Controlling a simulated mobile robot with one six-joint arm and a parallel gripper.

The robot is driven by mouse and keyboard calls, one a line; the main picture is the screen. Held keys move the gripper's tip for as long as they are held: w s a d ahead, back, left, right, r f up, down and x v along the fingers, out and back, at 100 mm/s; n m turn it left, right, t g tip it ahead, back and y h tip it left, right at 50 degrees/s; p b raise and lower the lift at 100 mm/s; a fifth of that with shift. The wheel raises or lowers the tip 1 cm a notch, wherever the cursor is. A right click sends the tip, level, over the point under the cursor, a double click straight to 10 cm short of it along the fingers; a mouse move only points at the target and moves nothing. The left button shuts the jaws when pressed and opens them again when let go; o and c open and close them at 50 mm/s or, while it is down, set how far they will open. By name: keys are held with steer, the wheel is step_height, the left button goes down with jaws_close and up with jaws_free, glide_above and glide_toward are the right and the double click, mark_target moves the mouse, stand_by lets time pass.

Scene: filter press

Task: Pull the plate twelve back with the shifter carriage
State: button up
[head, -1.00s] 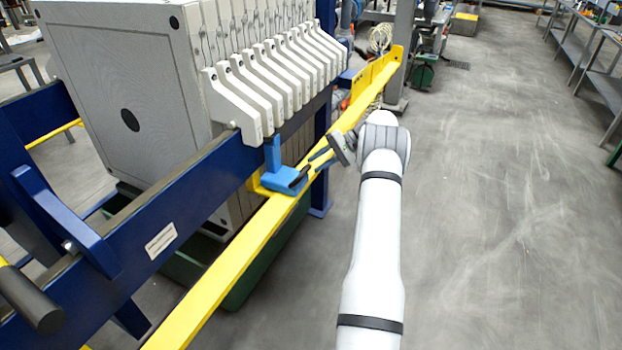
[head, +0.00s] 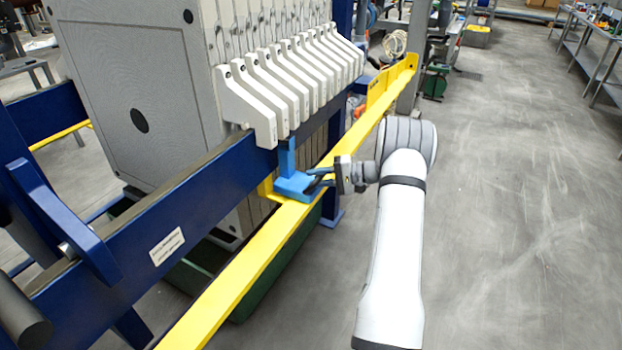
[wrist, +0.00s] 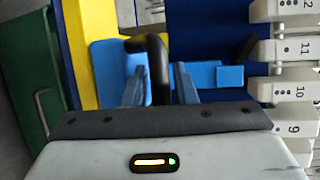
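The blue shifter carriage (head: 294,185) sits on the yellow rail (head: 240,268), with an upright blue post (head: 287,157) beside the nearest plate's handle (head: 247,103). In the wrist view, the end plate label (wrist: 297,4) is cut off and reads as a 2, probably twelve. The plate labelled 11 (wrist: 290,48) is beside it. My gripper (head: 312,183) is at the carriage. Its two blue fingers (wrist: 160,87) stand apart on either side of the carriage's black bent handle (wrist: 158,62). Narrow gaps seem to show beside the handle; contact is not clear.
The dark blue press beam (head: 165,225) runs beside the yellow rail. The large grey end block (head: 135,75) stands at the left. A green trough (head: 250,290) lies below. The grey floor (head: 510,220) to the right is clear, with benches (head: 600,50) farther off.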

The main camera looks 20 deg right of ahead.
steer(key=shift+w+a+f, duration=0.15)
steer(key=shift+w+a, duration=0.1)
steer(key=shift+a, duration=0.2)
steer(key=shift+c, duration=0.2)
jaws_close()
